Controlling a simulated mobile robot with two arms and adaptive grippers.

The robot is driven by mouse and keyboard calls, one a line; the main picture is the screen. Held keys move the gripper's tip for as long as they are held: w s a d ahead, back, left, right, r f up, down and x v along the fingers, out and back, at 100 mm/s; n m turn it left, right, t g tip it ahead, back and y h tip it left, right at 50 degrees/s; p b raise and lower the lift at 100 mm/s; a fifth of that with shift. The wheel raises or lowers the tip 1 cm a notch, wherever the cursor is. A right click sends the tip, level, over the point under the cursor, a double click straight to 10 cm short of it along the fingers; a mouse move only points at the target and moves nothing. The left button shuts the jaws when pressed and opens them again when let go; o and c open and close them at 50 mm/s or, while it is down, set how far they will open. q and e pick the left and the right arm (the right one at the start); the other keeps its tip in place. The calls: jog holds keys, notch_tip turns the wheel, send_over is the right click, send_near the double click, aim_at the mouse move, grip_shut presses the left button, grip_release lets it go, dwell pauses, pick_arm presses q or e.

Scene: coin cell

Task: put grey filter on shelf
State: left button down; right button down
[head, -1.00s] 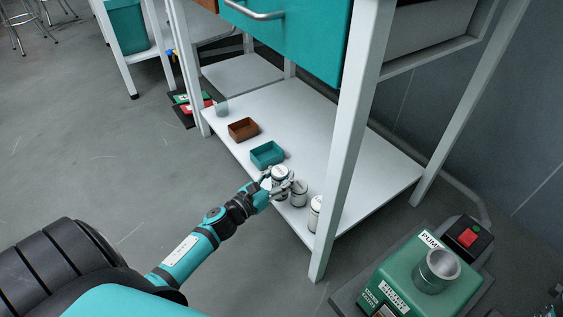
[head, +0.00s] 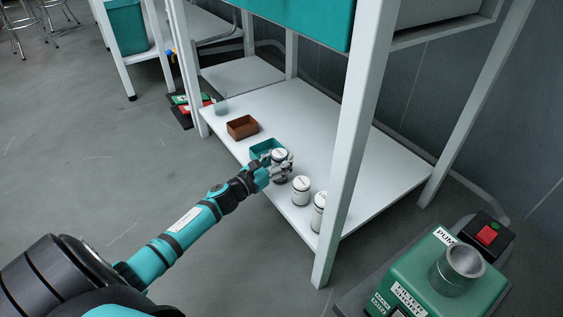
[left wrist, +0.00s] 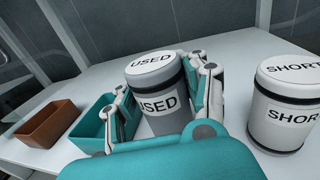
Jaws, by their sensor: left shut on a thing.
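A grey canister with a dark band and "USED" labels shows in the left wrist view (left wrist: 157,95) and in the head view (head: 280,155). My left gripper (head: 281,165) is shut on it, with a finger on each side in the left wrist view (left wrist: 165,103). The canister is upright, over the white lower shelf (head: 345,160) near its front edge. Its bottom is hidden, so I cannot tell how far above the shelf it is. My right gripper is not in view.
A white canister labelled "SHORT" (left wrist: 285,105) stands right of the held one. Another white canister (head: 319,212) stands by the front post. A teal tray (head: 258,148) and a brown tray (head: 242,127) lie to the left. The shelf's rear right is clear. A green pump (head: 425,275) is at right.

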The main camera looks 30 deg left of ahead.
pick_arm(q)
jog(key=shift+f, duration=0.1)
jog(key=c, duration=0.6)
grip_release()
jog(key=shift+c, duration=0.2)
jog(key=shift+s+r, duration=0.15)
jog(key=shift+r, duration=0.05)
jog(key=s+a+p, duration=0.2)
jog(key=s+p, duration=0.2)
jog(key=s, duration=0.7)
jog(key=shift+s+a+p, duration=0.15)
jog(key=shift+s+p, duration=0.1)
jog(key=shift+p, duration=0.15)
